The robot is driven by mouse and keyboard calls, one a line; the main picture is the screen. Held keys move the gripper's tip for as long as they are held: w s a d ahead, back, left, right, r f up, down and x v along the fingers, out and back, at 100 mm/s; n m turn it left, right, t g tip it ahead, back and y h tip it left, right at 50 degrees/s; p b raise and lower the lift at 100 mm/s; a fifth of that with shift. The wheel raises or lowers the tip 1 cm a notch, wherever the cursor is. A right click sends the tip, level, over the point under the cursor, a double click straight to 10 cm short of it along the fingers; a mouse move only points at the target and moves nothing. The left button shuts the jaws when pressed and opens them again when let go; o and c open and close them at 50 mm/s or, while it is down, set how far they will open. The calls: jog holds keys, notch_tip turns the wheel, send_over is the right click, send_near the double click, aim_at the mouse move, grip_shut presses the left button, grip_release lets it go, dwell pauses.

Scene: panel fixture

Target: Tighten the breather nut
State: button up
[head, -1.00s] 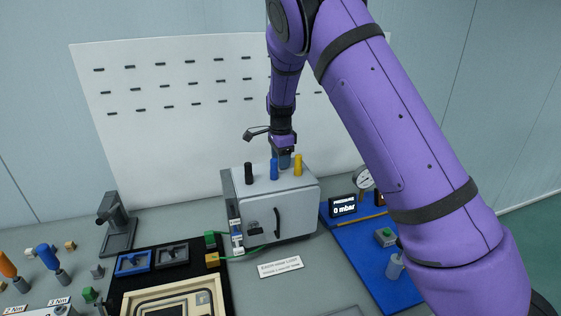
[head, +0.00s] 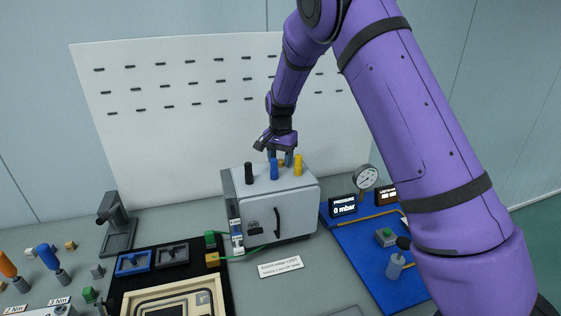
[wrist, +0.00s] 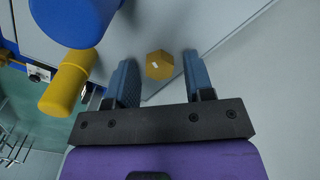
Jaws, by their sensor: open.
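The breather nut is a small brass-yellow hexagon (wrist: 159,65) with a pale mark on it, on the top face of the grey box. In the head view it is a small yellow spot (head: 281,163) behind the blue and yellow posts, partly hidden. My gripper (head: 281,159) points down over the box top, behind the posts. In the wrist view my gripper (wrist: 162,72) is open, with one blue-grey finger on each side of the nut. Gaps show between nut and fingers, with the right finger looking nearer. I cannot tell the finger height against the nut.
The grey box (head: 290,205) carries a black post (head: 248,173), a blue post (head: 274,169) and a yellow post (head: 298,165) close to my gripper. A white slotted panel (head: 180,130) stands behind. A pressure display (head: 343,205) reading 0 mbar and a gauge (head: 366,177) stand at right.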

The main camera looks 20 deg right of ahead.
jog(key=n, duration=0.4)
jog(key=shift+d, duration=0.1)
jog(key=n, duration=0.3)
jog(key=shift+n, duration=0.4)
jog(key=n, duration=0.8)
jog(key=shift+n, duration=0.3)
jog(key=c, duration=0.8)
jog(key=m, duration=0.3)
jog(key=shift+m, duration=0.3)
